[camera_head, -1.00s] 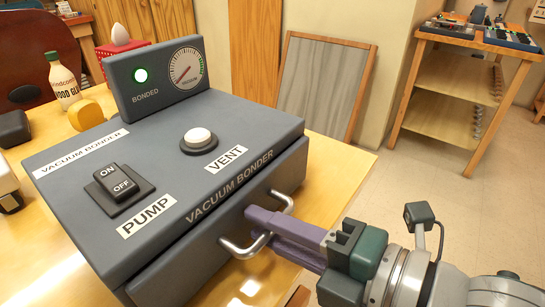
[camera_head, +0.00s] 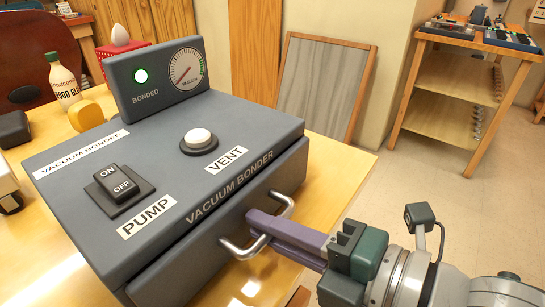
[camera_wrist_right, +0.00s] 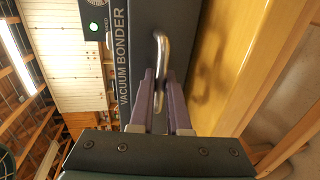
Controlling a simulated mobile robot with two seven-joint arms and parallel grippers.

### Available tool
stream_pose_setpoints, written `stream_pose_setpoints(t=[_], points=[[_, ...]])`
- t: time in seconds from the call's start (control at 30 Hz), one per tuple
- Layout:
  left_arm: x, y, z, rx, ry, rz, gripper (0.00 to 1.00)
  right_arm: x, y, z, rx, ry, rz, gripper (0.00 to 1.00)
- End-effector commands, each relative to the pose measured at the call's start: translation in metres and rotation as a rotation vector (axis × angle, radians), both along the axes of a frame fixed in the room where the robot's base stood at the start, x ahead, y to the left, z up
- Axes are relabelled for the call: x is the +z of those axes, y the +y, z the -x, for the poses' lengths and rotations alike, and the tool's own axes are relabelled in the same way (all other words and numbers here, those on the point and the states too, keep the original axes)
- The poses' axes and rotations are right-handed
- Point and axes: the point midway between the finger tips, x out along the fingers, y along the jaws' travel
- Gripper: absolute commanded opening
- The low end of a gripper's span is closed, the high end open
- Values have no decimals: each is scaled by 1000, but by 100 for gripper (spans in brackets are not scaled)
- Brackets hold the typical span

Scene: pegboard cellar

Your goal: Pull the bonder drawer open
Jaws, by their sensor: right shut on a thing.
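The grey vacuum bonder (camera_head: 120,150) stands on the wooden table, with a green "BONDED" light lit on its gauge panel. Its drawer (camera_head: 200,262) is the lower front part, and it looks closed or nearly so. A silver bar handle (camera_head: 236,248) is on the drawer front. My right gripper (camera_head: 262,222) has its purple fingers at the handle and is shut on it. In the right wrist view the handle (camera_wrist_right: 161,55) rises between the fingertips (camera_wrist_right: 160,85). My left gripper is not in view.
The yellow table top (camera_head: 325,175) is bare to the right of the bonder. A glue bottle (camera_head: 64,80) and a yellow round object (camera_head: 86,115) stand behind it at left. A wooden shelf unit (camera_head: 450,95) stands far right.

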Motion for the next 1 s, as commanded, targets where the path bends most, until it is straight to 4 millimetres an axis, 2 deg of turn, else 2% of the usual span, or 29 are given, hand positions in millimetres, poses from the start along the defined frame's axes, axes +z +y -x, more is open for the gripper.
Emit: stream_pose_setpoints(t=[0.73, 0.87, 1.0], points=[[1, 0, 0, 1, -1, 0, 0, 0, -1, 0, 0, 0, 0, 0], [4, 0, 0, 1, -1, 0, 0, 1, -6, 4, 0, 1, 1, 0], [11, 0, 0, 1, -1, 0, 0, 2, -22, 16, -1, 2, 3, 0]])
